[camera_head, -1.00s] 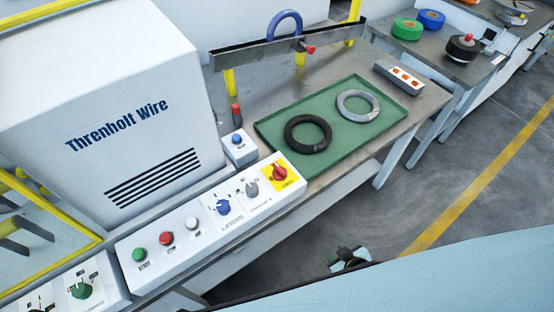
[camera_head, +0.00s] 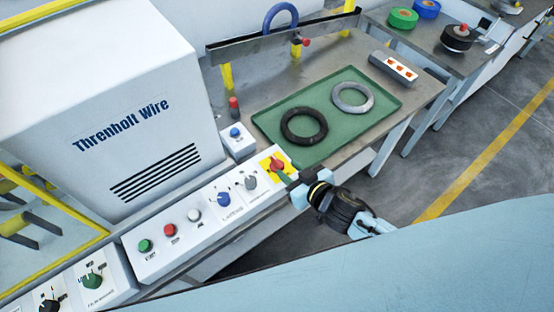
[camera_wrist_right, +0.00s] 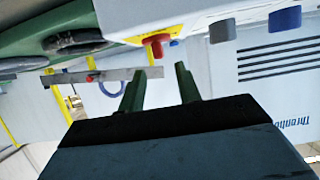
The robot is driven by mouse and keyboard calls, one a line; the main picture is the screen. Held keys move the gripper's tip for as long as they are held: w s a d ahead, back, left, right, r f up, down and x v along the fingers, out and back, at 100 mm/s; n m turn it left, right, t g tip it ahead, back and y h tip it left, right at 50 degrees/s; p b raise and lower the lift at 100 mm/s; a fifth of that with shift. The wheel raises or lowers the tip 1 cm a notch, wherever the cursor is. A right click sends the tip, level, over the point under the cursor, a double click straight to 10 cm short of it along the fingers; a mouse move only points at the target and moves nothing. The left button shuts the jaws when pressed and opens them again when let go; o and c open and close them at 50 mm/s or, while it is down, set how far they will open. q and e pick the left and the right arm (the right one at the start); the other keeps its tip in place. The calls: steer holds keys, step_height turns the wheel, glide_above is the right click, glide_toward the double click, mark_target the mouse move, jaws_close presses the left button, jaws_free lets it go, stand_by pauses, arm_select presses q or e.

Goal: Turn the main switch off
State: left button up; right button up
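The main switch appears to be the red rotary knob (camera_head: 276,165) on a yellow plate at the right end of the white control panel (camera_head: 182,262). The knob also shows in the right wrist view (camera_wrist_right: 156,41), above the fingertips. My right gripper (camera_head: 284,176) reaches in from the lower right, its green fingers close to the knob and overlapping its lower right in the head view. In the right wrist view the two fingers (camera_wrist_right: 160,70) stand apart with nothing between them. Contact with the knob cannot be told. My left gripper is out of view.
Left of the switch are a grey knob (camera_head: 250,182), a blue knob (camera_head: 223,198) and push buttons. A small box with a blue button (camera_head: 236,133) sits behind. A green tray (camera_head: 330,145) holds a black coil (camera_head: 304,127) and a grey coil (camera_head: 353,97).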

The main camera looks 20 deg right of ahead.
mark_target(278, 161)
steer(key=x, duration=0.6)
steer(key=shift+w+a+f+b, duration=0.15)
steer(key=shift+w+f+b, duration=0.05)
steer(key=shift+w+b, duration=0.15)
jaws_close()
